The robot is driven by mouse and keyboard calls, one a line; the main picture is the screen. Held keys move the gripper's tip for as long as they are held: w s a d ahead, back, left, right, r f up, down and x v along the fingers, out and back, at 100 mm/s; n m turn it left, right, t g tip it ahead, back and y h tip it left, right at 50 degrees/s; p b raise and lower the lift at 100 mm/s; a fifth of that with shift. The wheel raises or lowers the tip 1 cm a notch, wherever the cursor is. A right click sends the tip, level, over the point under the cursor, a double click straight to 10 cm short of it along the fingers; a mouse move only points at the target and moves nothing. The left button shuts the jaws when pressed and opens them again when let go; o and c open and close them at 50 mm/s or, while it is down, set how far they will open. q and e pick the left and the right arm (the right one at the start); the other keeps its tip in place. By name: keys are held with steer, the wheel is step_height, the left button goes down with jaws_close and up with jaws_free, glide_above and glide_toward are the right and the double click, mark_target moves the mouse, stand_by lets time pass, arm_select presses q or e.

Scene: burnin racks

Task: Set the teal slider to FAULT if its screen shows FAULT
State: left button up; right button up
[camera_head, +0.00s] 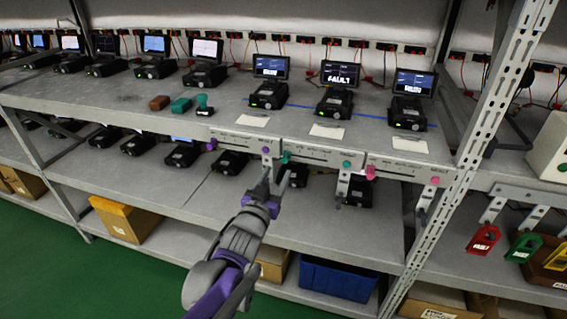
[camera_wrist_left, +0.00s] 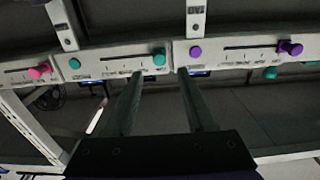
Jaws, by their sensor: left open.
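The teal slider (camera_head: 286,157) sits at the left end of the slot on the middle panel (camera_head: 318,157) in the head view. A round teal marker (camera_head: 347,165) is at that panel's right end. The screen above the middle panel (camera_head: 340,74) reads FAULT in large letters. My left gripper (camera_head: 275,178) is open and empty, just below and in front of the teal slider. In the left wrist view, the teal slider (camera_wrist_left: 159,57) shows just beyond the gap between my open fingertips (camera_wrist_left: 160,75), with no clear contact. My right gripper is not in view.
The left panel has a purple slider (camera_head: 212,144), the right panel a pink slider (camera_head: 370,172). Neighbouring screens (camera_head: 270,67) and (camera_head: 415,83) show smaller text I cannot read. A metal post (camera_head: 478,135) stands to the right. Brackets hang below the panels.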

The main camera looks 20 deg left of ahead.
mark_target(284, 161)
arm_select(q)
steer(key=w, duration=0.6)
steer(key=shift+w+d, duration=0.1)
steer(key=shift+d, duration=0.05)
steer(key=shift+c, duration=0.3)
jaws_close()
stand_by(1.0)
